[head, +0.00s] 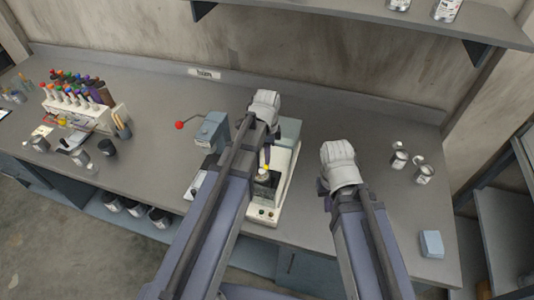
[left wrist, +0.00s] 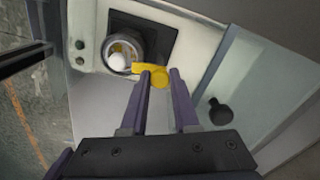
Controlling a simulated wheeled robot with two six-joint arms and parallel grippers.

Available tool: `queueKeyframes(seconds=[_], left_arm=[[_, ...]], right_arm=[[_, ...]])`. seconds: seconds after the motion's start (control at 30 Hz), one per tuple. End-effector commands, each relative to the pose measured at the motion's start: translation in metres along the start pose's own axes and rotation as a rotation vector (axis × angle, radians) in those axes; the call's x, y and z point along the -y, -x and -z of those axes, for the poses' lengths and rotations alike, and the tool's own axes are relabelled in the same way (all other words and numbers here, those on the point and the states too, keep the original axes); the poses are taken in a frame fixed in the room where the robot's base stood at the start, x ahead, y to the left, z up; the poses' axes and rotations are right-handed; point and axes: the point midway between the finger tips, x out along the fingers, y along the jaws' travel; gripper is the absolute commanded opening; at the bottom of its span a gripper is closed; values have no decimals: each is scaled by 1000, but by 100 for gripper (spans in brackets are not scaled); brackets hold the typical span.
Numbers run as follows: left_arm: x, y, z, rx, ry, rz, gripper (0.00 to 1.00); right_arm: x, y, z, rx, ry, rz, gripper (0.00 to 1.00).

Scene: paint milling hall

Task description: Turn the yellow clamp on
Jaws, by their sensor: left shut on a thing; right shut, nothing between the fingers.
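The yellow clamp (left wrist: 158,74) is a small lever with a rounded end, beside an open can (left wrist: 138,38) on a black square pad of the white machine. My left gripper (left wrist: 162,73) points at it, its two purple fingers closed on the rounded end. In the head view, the clamp (head: 265,167) is a small yellow spot below my left gripper (head: 267,154), and the can is partly hidden. The machine (head: 281,187) stands at the bench's middle, partly covered by my left arm. My right gripper (head: 323,187) is shut and empty, right of the machine, its fingers mostly hidden.
A grey-blue device (head: 212,131) with a red-knobbed lever (head: 180,125) stands left of the machine. A bottle rack (head: 85,108) is at the far left. Two small cans (head: 399,160) and a blue block (head: 431,244) are at the right. A shelf (head: 400,22) hangs above.

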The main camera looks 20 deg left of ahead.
Motion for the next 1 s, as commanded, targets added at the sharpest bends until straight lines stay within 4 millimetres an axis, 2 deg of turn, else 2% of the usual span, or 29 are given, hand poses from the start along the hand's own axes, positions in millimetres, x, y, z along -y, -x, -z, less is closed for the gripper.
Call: queueKeyframes(seconds=[0.33, 0.87, 0.9, 1.0], left_arm=[[0, 0, 0, 0, -121, 0, 0], [0, 0, 0, 0, -141, 0, 0], [0, 0, 0, 0, -141, 0, 31], [0, 0, 0, 0, -140, 0, 42]], right_arm=[[0, 0, 0, 0, 0, 0, 0], [0, 0, 0, 0, 0, 0, 0], [0, 0, 0, 0, 0, 0, 0], [0, 0, 0, 0, 0, 0, 0]])
